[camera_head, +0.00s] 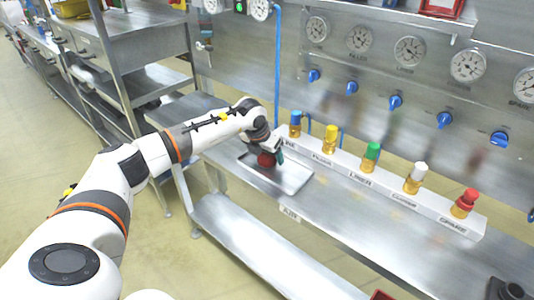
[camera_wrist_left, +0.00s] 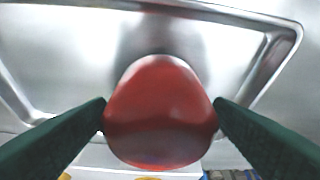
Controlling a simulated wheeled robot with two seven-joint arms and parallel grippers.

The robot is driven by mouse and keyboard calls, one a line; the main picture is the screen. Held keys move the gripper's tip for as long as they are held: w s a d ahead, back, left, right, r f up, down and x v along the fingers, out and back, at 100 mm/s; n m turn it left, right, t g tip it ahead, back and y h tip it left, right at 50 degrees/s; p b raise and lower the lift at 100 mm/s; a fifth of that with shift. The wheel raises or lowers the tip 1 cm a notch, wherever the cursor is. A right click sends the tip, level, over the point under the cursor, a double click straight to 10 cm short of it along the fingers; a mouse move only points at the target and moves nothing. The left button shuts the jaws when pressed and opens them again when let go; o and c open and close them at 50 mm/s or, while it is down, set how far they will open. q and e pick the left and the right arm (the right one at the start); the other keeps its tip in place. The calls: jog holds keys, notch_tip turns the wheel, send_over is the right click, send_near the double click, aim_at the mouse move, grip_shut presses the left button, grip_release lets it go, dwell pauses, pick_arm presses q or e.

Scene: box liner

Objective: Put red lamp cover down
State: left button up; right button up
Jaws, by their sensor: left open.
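The red lamp cover (camera_wrist_left: 160,112) is a rounded, glossy red piece low in the middle of the left wrist view. It also shows in the head view (camera_head: 266,159), partly hidden by my gripper, over the metal tray (camera_head: 292,182). My left gripper (camera_wrist_left: 160,115) is open, with one dark green finger on each side of the cover. The fingertips appear very close to its sides; I cannot tell if they touch. The cover appears to be at the tray's surface. The tray's rim (camera_wrist_left: 270,65) shows behind it. My right gripper is not in view.
Right of the tray, a white labelled rack (camera_head: 390,186) holds lamps with blue, yellow, green, white and red tops. Gauges and blue valve knobs (camera_head: 395,102) line the wall behind. The metal bench (camera_head: 340,225) is bare in front of the rack.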

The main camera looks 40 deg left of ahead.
pick_arm(q)
jog(key=shift+r, duration=0.25)
jog(key=shift+s+r, duration=0.1)
jog(key=shift+r, duration=0.15)
jog(key=b+v, duration=0.2)
jog(key=v, duration=0.9)
jog(key=shift+s+r, duration=0.1)
jog(key=shift+s, duration=0.05)
